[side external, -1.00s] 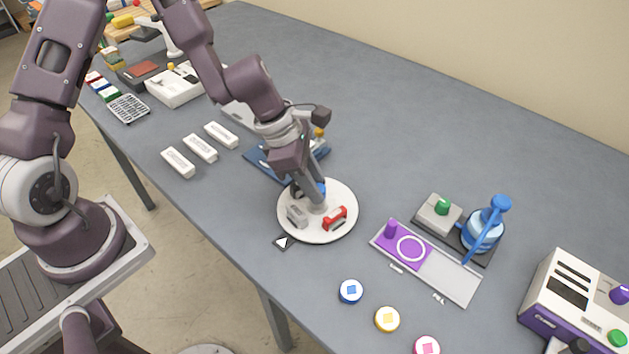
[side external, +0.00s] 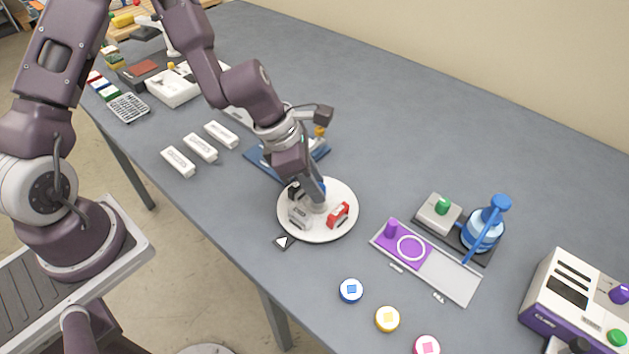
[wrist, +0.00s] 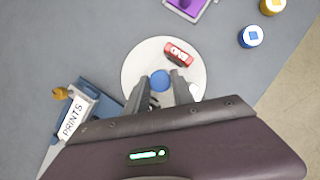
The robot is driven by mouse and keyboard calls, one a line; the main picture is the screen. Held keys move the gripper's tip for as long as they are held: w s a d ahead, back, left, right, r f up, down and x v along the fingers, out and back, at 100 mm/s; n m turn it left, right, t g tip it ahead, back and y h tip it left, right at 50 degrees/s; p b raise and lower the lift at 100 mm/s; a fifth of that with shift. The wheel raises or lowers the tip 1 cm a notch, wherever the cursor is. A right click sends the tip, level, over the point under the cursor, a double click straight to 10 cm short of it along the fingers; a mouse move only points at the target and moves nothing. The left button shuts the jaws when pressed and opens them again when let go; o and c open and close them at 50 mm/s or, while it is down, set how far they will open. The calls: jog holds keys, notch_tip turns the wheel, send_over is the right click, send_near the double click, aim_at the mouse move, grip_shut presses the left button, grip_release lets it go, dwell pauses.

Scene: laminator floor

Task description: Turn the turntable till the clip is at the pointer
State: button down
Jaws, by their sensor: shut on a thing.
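The white round turntable (side external: 335,232) lies on the table with a blue knob at its middle, seen best in the wrist view (wrist: 160,80). My gripper (side external: 318,200) points down at the middle, its fingers on either side of the blue knob and shut on it. A small black thing, perhaps the clip (side external: 294,191), is at the left, partly hidden by my gripper. The pointer (side external: 284,242), a dark tile with a white triangle, lies off the front-left rim.
A purple and grey tray (side external: 440,277) and a blue-topped device (side external: 484,232) stand to the right. Several round coloured buttons, one blue (side external: 351,290), lie in front. White labelled blocks (side external: 200,147) lie to the left.

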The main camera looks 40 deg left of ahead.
jog(key=c, duration=1.1)
grip_release()
jog(key=v, duration=0.7)
